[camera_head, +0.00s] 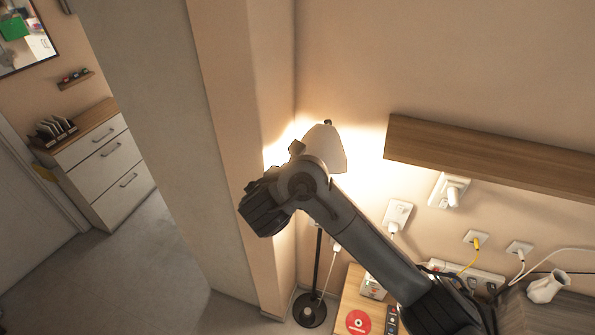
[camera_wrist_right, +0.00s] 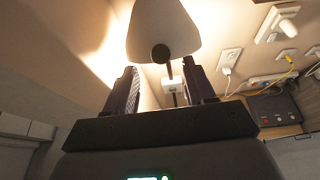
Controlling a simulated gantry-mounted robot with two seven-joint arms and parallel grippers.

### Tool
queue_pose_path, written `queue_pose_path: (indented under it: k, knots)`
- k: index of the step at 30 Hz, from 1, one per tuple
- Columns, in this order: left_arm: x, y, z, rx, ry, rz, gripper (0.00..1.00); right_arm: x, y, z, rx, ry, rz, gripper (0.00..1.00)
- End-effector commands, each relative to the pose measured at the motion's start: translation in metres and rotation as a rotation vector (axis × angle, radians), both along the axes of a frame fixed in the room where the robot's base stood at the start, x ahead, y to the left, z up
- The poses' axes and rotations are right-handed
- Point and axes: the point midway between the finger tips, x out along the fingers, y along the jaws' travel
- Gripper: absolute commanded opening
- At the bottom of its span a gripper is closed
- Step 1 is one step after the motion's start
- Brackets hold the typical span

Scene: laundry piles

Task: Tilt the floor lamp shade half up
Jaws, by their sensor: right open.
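The floor lamp's pale shade (camera_head: 327,150) is at the wall corner, with bright light on the wall around it. Its dark pole (camera_head: 318,262) stands on a round black base (camera_head: 311,313). My right arm crosses in front of the lamp and hides part of the shade and upper pole. In the right wrist view, the shade (camera_wrist_right: 162,28) is ahead, with a dark round knob (camera_wrist_right: 160,53) at its lower edge. My right gripper (camera_wrist_right: 160,68) is open, its fingers apart on either side of the knob in the picture; contact cannot be told. My left gripper is not in view.
A wooden shelf (camera_head: 480,155) is on the wall at right, above several sockets with cords. A small wooden table (camera_head: 350,300) with a red disc (camera_head: 359,322) stands right of the lamp base. Floor is clear at left.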

Motion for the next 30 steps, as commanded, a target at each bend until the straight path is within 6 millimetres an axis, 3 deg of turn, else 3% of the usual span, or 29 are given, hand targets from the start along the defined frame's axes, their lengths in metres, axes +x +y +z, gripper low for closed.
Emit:
queue_pose_path:
  k: [9, 24, 28, 30]
  knots:
    - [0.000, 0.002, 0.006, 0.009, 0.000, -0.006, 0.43, -0.021, 0.010, 0.009, 0.002, -0.001, 0.000, 0.54]
    - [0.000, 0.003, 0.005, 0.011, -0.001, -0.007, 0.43, -0.022, 0.010, 0.010, 0.000, 0.000, -0.001, 0.54]
    - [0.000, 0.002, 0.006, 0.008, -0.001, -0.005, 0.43, -0.024, 0.010, -0.003, 0.000, 0.021, -0.001, 0.54]
    - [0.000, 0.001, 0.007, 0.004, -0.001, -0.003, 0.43, -0.028, 0.010, -0.021, -0.001, 0.052, -0.001, 0.54]
